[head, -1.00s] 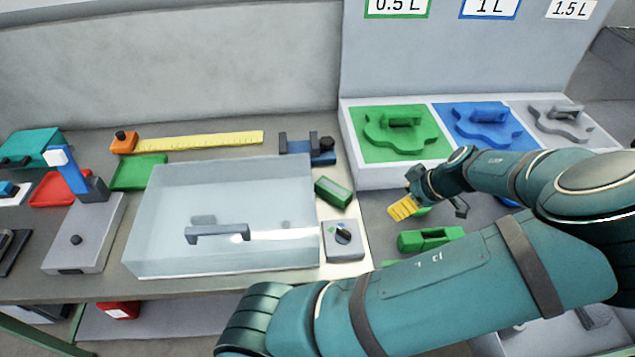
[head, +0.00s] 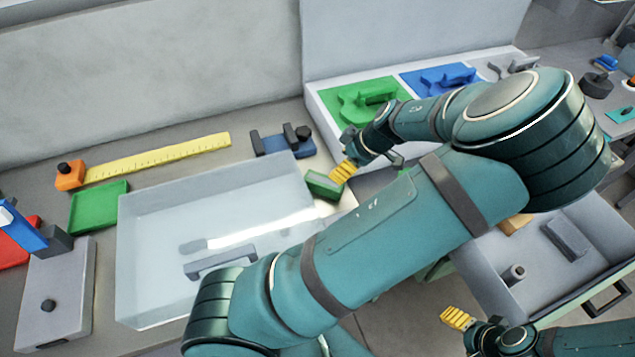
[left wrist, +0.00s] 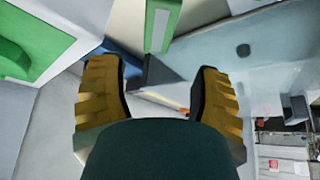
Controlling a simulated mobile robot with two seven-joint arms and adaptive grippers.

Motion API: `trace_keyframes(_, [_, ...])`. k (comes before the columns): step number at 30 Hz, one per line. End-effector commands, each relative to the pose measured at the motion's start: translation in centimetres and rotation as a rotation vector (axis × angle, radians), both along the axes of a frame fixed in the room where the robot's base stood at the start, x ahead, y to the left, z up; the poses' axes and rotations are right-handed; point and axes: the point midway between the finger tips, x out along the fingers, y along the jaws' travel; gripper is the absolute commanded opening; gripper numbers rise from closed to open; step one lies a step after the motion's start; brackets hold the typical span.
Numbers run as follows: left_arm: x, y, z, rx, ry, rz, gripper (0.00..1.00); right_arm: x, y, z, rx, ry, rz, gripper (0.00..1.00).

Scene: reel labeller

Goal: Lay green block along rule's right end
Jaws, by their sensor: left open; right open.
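The green block (head: 321,186), with a paler top face, lies on the bench right of the clear box. The yellow rule (head: 160,157) lies along the back of the bench; its right end is clear of the block. My left gripper (head: 364,168) is open, its yellow fingertip close by the block's right end in the head view; I cannot tell if they touch. In the left wrist view the block (left wrist: 160,24) shows ahead, beyond the open fingers and between them. My right gripper (head: 474,326) is open and empty at the lower right, partly hidden.
A clear box (head: 150,265) with a grey handle fills the bench before the rule. A blue-and-black fixture (head: 283,141) stands between rule and block. An orange stop (head: 70,177) sits at the rule's left end. Green and blue panels stand behind my left gripper.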

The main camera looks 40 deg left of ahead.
Motion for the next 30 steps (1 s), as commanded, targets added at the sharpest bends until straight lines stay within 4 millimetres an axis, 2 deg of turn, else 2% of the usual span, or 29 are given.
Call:
trace_keyframes(9, [-1.0,2.8,-5.3,-0.001,0.003,0.004,0.64,-0.3,0.1,-1.3,0.001,0.007,0.005,0.74])
trace_keyframes(18, [-1.2,3.9,-7.2,0.000,0.001,0.002,0.64,-0.4,0.1,-1.7,0.001,0.010,0.008,0.74])
trace_keyframes(24, [-1.4,5.2,-9.8,-0.001,0.002,0.004,0.64,-0.6,0.1,-2.4,0.003,0.015,0.011,0.74])
trace_keyframes(30, [-1.7,6.0,-11.3,-0.001,0.002,0.001,0.64,-0.7,0.2,-2.6,0.003,0.017,0.013,0.74])
